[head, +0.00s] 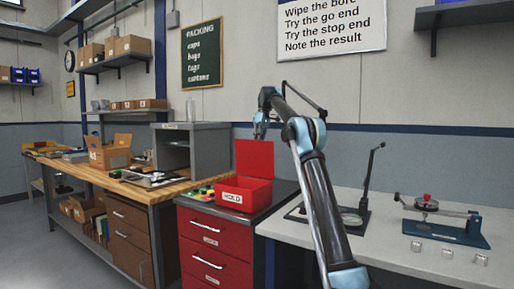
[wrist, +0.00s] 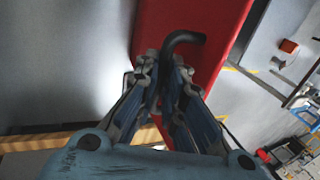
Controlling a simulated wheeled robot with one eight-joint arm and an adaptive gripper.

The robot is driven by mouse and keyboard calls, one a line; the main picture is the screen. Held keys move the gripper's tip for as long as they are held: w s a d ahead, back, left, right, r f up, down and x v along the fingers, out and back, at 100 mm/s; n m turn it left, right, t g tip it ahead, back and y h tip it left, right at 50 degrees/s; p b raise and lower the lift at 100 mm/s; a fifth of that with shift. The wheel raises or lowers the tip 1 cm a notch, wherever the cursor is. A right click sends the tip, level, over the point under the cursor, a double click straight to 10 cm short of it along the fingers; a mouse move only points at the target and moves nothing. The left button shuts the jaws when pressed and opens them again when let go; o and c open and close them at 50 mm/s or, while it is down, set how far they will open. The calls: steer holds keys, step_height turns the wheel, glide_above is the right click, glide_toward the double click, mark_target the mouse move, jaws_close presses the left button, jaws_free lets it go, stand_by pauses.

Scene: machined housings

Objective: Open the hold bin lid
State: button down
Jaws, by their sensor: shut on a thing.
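The red hold bin (head: 257,193), with a white HOLD label on its front, stands on the dark top of a red drawer cabinet. Its red lid (head: 254,159) stands about upright at the back of the bin, so the bin is open. My gripper (head: 260,133) is at the lid's top edge, partly hidden behind it in the head view. In the wrist view my gripper (wrist: 165,72) is shut on a black hooked handle (wrist: 184,38) on the red lid (wrist: 213,22). The hook's end shows beyond the fingers.
Small green and yellow items (head: 203,193) lie left of the bin. A grey cabinet (head: 190,150) stands behind on the wooden bench. A gauge stand (head: 362,205) and a blue-based fixture (head: 446,230) are on the pale table at right. My arm crosses in front of that table.

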steer(key=shift+w+d+g+y, duration=0.3)
steer(key=shift+w+d+g, duration=0.2)
steer(key=shift+w+d, duration=0.05)
steer(key=shift+d, duration=0.1)
steer(key=c, duration=1.7)
jaws_free()
steer(key=shift+r, duration=0.1)
steer(key=shift+s, duration=0.1)
